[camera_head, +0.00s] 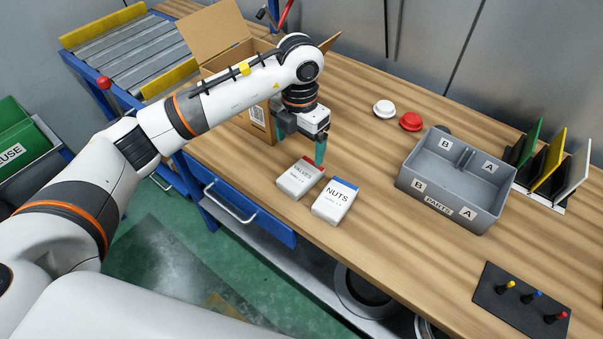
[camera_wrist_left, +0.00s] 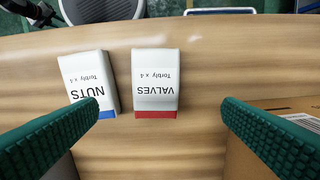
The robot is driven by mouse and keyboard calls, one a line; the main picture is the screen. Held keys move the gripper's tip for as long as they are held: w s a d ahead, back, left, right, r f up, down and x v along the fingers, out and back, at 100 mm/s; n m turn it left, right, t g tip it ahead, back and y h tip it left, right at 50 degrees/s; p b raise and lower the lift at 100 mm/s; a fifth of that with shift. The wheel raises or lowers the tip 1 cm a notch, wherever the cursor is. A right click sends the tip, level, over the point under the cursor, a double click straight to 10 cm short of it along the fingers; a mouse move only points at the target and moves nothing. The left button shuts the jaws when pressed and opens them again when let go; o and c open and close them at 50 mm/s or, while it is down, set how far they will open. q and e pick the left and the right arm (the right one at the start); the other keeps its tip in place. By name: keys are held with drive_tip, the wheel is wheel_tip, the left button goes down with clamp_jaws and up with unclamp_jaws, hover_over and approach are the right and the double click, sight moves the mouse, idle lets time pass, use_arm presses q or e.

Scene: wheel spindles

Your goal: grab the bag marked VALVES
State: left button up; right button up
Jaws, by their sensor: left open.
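The VALVES bag (camera_head: 297,180) is a small white packet with a red band, lying on the wooden bench near its front edge. In the left wrist view the VALVES bag (camera_wrist_left: 156,80) is upside down, with its red band nearest the gripper. My left gripper (camera_head: 304,152) is open and empty, above and just behind the bag. In the left wrist view its green fingertips (camera_wrist_left: 160,113) stand wide, one on each side of the red band's line, apart from the bag. The similar NUTS bag (camera_head: 335,203) has a blue band and lies close beside it. My right gripper is not in view.
An open cardboard box (camera_head: 225,62) stands behind my left gripper. A grey parts bin (camera_head: 455,205) is to the right. White (camera_head: 384,108) and red (camera_head: 411,121) round buttons sit behind. A black pad with coloured pegs (camera_head: 505,305) is front right. The bench between bags and bin is clear.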

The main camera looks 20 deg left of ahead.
sight(301, 173)
use_arm(q)
wheel_tip(301, 173, down, 3)
drive_tip(key=shift+f, duration=0.1)
drive_tip(key=f, duration=0.1)
drive_tip(key=f+p, duration=0.1)
drive_tip(key=f, duration=0.2)
drive_tip(key=shift+s+d+p, duration=0.25)
drive_tip(key=shift+s+p, duration=0.05)
drive_tip(key=shift+p, duration=0.1)
drive_tip(key=shift+f, duration=0.7)
drive_tip(key=shift+w, duration=0.1)
drive_tip(key=c, duration=1.1)
drive_tip(key=shift+r, duration=0.15)
drive_tip(key=shift+c, duration=0.2)
